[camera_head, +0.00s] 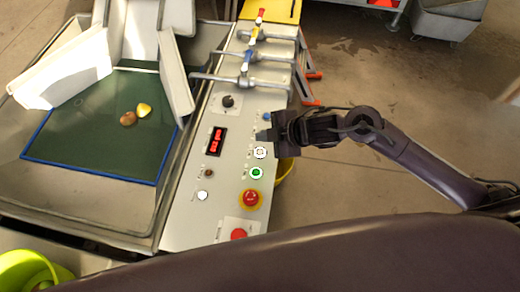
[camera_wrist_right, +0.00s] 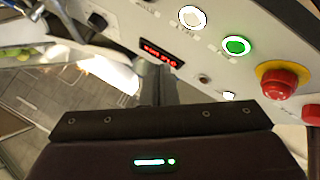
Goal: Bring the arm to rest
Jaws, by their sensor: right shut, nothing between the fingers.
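My right arm (camera_head: 425,170) reaches in from the right in the head view. Its gripper (camera_head: 263,134) is over the right edge of the grey control panel (camera_head: 185,228), near a white lit button (camera_head: 260,152) and a green lit button (camera_head: 256,173). The right gripper is shut with nothing in it. In the right wrist view the shut fingers (camera_wrist_right: 158,82) point towards the panel, below its red display (camera_wrist_right: 161,54); I cannot tell whether they touch it. My left gripper is in neither view.
A red stop button (camera_head: 250,197) sits on the panel's near part. Valves with coloured handles (camera_head: 247,60) stand at its far end. Two fruits (camera_head: 128,118) lie on the green mat (camera_head: 80,148) in the tray at left. A lime-green bucket (camera_head: 22,268) is lower left.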

